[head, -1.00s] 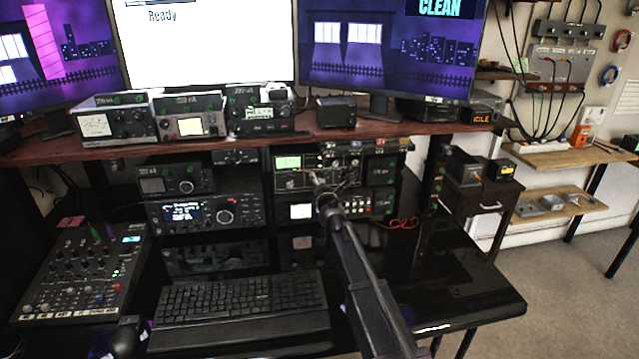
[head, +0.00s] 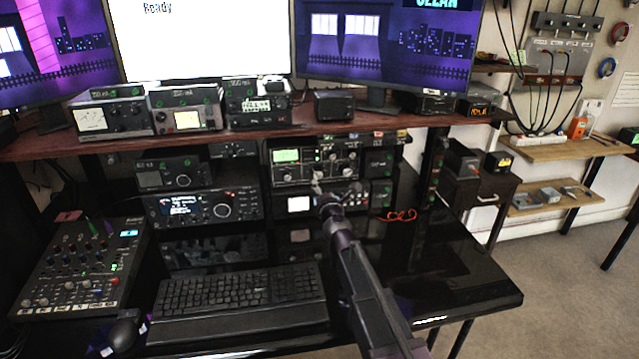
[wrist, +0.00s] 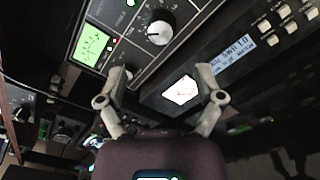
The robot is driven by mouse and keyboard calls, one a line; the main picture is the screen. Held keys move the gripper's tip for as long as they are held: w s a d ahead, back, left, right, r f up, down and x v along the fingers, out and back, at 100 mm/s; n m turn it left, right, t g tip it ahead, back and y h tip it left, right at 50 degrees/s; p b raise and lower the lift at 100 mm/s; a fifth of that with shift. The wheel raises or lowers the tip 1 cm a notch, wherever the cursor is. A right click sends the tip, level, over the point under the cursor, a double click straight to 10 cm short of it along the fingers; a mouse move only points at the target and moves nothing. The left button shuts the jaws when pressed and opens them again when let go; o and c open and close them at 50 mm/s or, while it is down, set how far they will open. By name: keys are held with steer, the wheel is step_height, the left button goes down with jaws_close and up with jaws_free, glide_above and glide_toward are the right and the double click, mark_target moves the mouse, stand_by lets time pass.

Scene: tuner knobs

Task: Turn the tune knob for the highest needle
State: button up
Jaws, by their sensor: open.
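The tuner unit (head: 345,157) is a dark panel with a green-lit meter, on the rack below the wooden shelf. In the wrist view its green meter (wrist: 89,44) is at upper left, with a thin needle whose exact reading is too small to tell. A round knob (wrist: 160,27) with a pale face and dark rim is right of the meter; its label is not readable. My gripper (wrist: 160,72) is open and empty, its two fingers apart below the knob in the picture. In the head view my gripper (head: 321,190) is in front of the rack, and my arm hides part of it.
A lower unit with a white-lit screen (wrist: 181,91) shows between my fingers. A radio with a large dial (head: 206,208) stands to the left. A keyboard (head: 240,296) and a mixer (head: 82,262) lie on the desk.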

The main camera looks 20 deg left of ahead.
steer(key=v, duration=0.3)
steer(key=shift+s+d, duration=0.1)
steer(key=shift+s, duration=0.1)
stand_by(0.5)
